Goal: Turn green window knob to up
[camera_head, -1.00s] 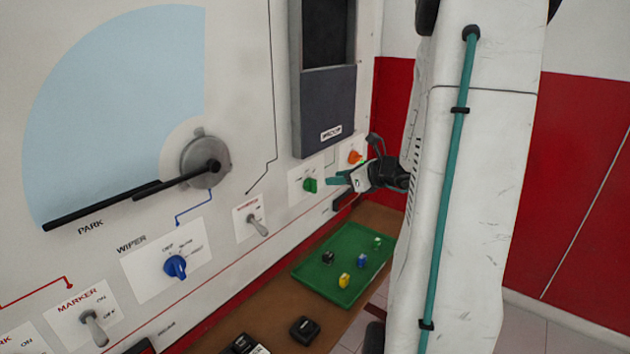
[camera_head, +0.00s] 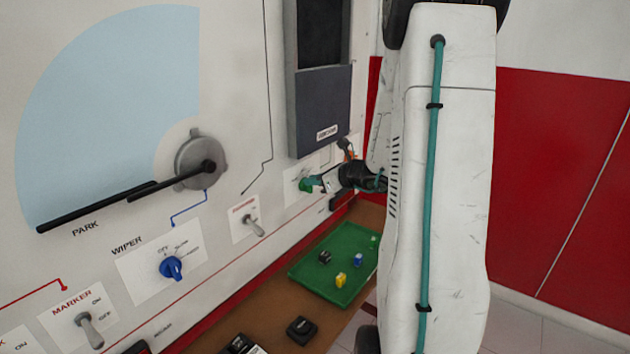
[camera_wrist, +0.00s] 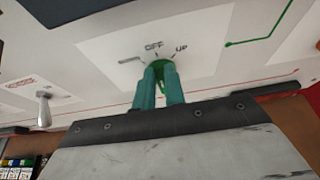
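The green window knob (camera_wrist: 161,67) is on a white label plate on the panel, with OFF and UP printed above it in the wrist view. In the head view the knob (camera_head: 306,185) is partly covered by my gripper (camera_head: 316,184). My gripper's two teal fingers (camera_wrist: 158,80) reach up to the knob, one on each side of its grip, with a narrow gap between them. Whether they press on the knob cannot be made out. The knob's pointing direction is mostly hidden by the fingers.
A metal toggle switch (camera_wrist: 44,108) sits left of the knob in the wrist view. A green tray (camera_head: 320,287) with small coloured parts lies below on the brown shelf. A blue wiper knob (camera_head: 172,267) is farther left.

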